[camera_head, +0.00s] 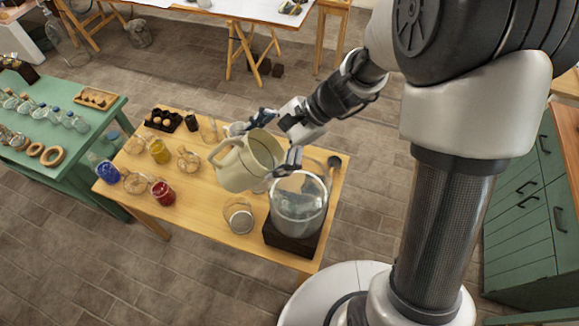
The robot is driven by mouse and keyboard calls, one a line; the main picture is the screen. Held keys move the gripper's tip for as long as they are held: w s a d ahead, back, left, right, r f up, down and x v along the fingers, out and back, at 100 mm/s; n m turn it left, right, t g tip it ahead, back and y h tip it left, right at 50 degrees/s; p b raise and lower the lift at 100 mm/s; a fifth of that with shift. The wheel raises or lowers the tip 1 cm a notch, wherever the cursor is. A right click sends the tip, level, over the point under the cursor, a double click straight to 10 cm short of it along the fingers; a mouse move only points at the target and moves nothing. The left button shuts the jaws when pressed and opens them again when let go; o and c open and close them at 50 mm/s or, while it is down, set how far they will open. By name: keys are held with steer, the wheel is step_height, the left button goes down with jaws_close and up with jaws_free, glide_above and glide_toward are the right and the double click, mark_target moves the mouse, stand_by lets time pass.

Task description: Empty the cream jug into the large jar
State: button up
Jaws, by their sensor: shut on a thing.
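The cream jug (243,168) is held up above the wooden table, tilted, with its handle on the left side. My gripper (277,146) is shut on the jug at its right side; the fingertips are partly hidden by the jug. The large jar (297,210) is clear glass and stands upright on a dark base at the table's right front. The jug is up and to the left of the jar, with its rim close to the jar's mouth in this view. No stream from the jug is visible, and I cannot see what is inside the jug.
The wooden table (200,217) carries several small glass jars, with blue (108,172), yellow (159,151) and red (163,193) contents. An empty glass jar (239,215) stands left of the large jar. A dark ladle-like tool (333,162) is behind it. A green table (75,150) is left.

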steer(key=shift+w+d+r, duration=0.1)
steer(key=shift+d, duration=0.1)
steer(key=shift+a, duration=0.1)
steer(key=shift+d+r+y+b, duration=0.4)
steer(key=shift+y+b, duration=0.4)
steer(key=shift+b, duration=0.2)
stand_by(1.9)
